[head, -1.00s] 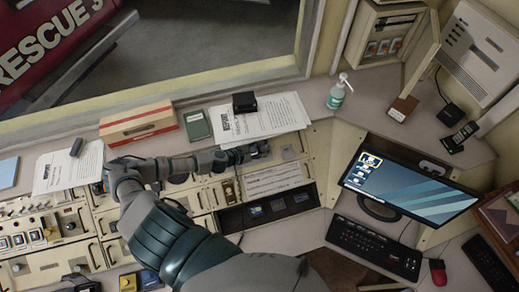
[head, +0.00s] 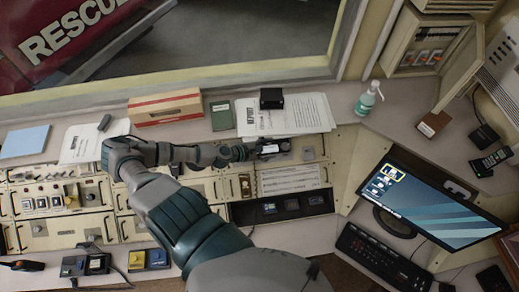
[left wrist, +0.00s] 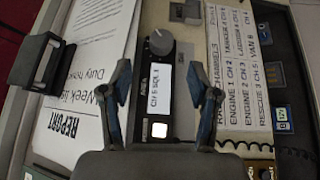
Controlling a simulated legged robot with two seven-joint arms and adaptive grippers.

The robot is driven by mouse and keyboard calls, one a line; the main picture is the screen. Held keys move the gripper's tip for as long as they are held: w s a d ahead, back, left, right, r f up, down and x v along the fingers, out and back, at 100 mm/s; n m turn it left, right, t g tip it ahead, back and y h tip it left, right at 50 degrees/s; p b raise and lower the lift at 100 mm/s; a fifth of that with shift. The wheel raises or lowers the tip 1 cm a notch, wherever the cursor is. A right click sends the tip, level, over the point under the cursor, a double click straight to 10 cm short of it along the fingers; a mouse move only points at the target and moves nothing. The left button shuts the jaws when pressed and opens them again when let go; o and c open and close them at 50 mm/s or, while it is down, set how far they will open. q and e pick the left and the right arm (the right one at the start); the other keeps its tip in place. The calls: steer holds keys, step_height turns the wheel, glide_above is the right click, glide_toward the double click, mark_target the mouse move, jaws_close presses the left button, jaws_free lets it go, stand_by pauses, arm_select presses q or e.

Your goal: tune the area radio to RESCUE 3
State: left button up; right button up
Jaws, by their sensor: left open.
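The area radio, a dark panel with a grey knob (left wrist: 159,42), sits between my gripper fingers in the left wrist view. Its white display (left wrist: 161,87) is marked AREA and reads CH 5 SQL 1, and a lit white button (left wrist: 159,130) is beside it. My left gripper (left wrist: 161,85) is open, one finger on each side of the radio; whether they touch it is unclear. In the head view the gripper (head: 264,150) is over the console and hides most of the radio. A printed channel card (left wrist: 237,70) includes the line RESCUE 3 CH 5. My right gripper is out of view.
Papers headed REPORT (head: 285,115) lie behind the radio, with a black holder (head: 271,98) on them. A pump bottle (head: 368,98) and a monitor (head: 428,198) are to the right. A recess with several small dark units (head: 282,206) is in front.

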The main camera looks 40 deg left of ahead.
arm_select(q)
steer(key=shift+v, duration=2.3)
